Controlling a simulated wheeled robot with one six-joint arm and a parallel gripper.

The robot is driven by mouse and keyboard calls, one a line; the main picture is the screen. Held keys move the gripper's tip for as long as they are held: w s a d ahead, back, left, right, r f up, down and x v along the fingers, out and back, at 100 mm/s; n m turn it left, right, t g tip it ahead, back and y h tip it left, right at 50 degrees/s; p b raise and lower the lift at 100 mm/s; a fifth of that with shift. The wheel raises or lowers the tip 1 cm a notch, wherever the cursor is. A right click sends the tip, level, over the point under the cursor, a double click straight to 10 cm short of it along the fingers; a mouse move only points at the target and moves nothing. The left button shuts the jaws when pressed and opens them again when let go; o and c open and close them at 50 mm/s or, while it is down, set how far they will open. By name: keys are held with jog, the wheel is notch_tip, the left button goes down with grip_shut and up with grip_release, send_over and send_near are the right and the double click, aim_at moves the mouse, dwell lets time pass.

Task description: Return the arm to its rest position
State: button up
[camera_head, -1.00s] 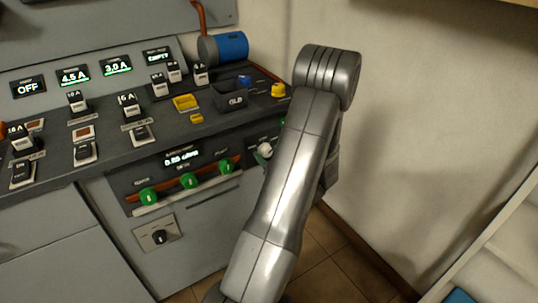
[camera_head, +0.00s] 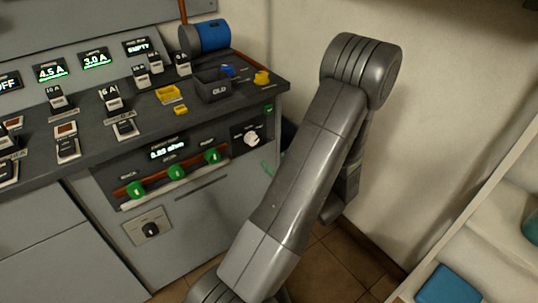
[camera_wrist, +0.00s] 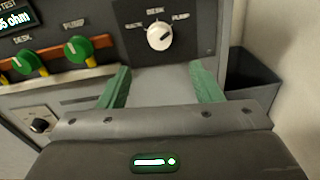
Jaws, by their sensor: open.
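My gripper (camera_wrist: 160,88) shows in the wrist view with its two green fingers spread apart and nothing held between them. It faces the grey front of the bench, just below a white selector knob (camera_wrist: 160,36) on a dark panel. In the head view my grey arm rises to a bent elbow and folds down behind itself, hiding most of the gripper. A green fingertip shows left of the arm, below the white knob (camera_head: 251,138). I cannot tell whether the fingers touch the bench front.
The bench top (camera_head: 130,140) holds switches, a dark bin (camera_head: 212,86), a yellow tray (camera_head: 169,95) and a blue cylinder (camera_head: 212,36). Green knobs (camera_head: 177,172) line its front. A dark open box (camera_wrist: 252,85) sits right of the gripper. A white shelf with a blue item (camera_head: 448,287) stands at right.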

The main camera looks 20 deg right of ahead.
aim_at(254, 141)
jog(key=shift+s+d, duration=0.15)
jog(key=shift+s, duration=0.4)
jog(key=shift+w, duration=0.1)
jog(key=b+x, duration=0.1)
jog(key=x, duration=1.2)
jog(key=shift+w+r, duration=0.1)
jog(key=shift+w, duration=0.25)
jog(key=shift+s, duration=0.1)
